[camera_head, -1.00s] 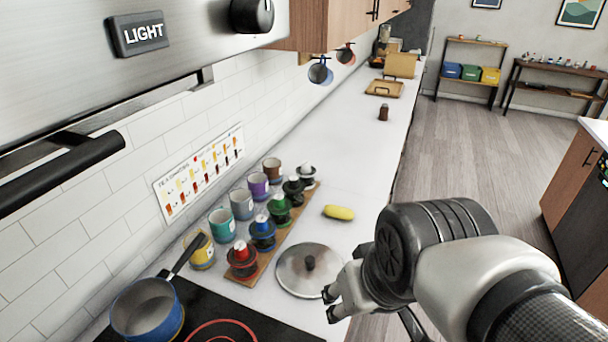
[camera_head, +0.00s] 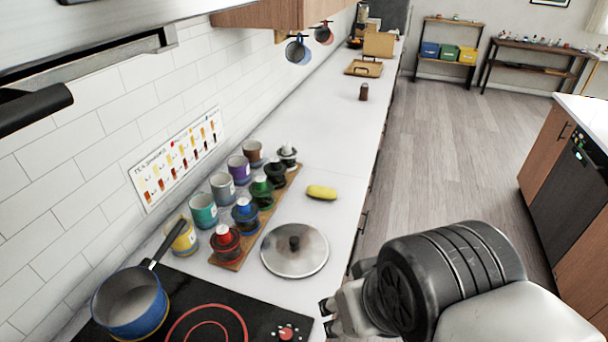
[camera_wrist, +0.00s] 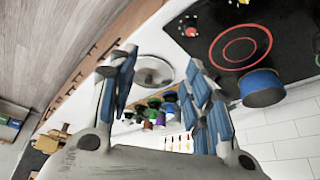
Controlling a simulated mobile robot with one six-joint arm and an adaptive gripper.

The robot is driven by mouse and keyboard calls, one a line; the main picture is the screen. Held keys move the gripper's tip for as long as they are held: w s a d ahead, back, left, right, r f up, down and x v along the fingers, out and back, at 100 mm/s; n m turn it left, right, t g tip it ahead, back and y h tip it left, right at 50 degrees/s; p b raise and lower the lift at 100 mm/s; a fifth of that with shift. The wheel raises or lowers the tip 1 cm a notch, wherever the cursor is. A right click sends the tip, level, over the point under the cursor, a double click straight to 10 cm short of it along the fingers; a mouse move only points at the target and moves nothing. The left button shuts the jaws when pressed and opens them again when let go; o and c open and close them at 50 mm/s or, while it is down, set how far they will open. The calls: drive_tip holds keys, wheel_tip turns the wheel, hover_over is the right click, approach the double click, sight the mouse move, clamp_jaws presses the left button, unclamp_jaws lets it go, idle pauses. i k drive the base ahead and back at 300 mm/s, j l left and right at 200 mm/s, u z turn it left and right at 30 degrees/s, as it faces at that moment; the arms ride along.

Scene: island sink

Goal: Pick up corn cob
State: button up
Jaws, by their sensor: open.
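The yellow corn cob (camera_head: 321,192) lies on the white counter in the head view, just right of the wooden board and beyond the pan lid. My gripper (camera_head: 328,318) is low in the head view, at the counter's front edge near the stove, well short of the corn cob. In the wrist view my gripper (camera_wrist: 160,88) has its blue-padded fingers spread wide apart with nothing between them. I cannot make out the corn cob in the wrist view.
A steel pan lid (camera_head: 294,250) lies between my gripper and the corn cob. A blue pot (camera_head: 131,304) sits on the black stove (camera_head: 262,317). The counter beyond the corn cob is mostly clear.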

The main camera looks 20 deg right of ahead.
sight(320, 192)
drive_tip(key=l+u, duration=0.1)
drive_tip(key=u, duration=0.3)
drive_tip(key=i+l+u, duration=0.1)
drive_tip(key=u, duration=0.3)
drive_tip(key=l+u, duration=0.15)
drive_tip(key=u, duration=0.25)
drive_tip(key=i+l+u, duration=0.1)
drive_tip(key=u, duration=0.3)
drive_tip(key=l+u, duration=0.15)
drive_tip(key=l, duration=0.4)
drive_tip(key=l+u, duration=0.15)
drive_tip(key=l, duration=0.35)
drive_tip(key=k+l+u, duration=0.15)
drive_tip(key=l, duration=0.4)
drive_tip(key=l+u, duration=0.15)
drive_tip(key=l, duration=0.35)
drive_tip(key=k+l+u, duration=0.1)
drive_tip(key=l, duration=0.4)
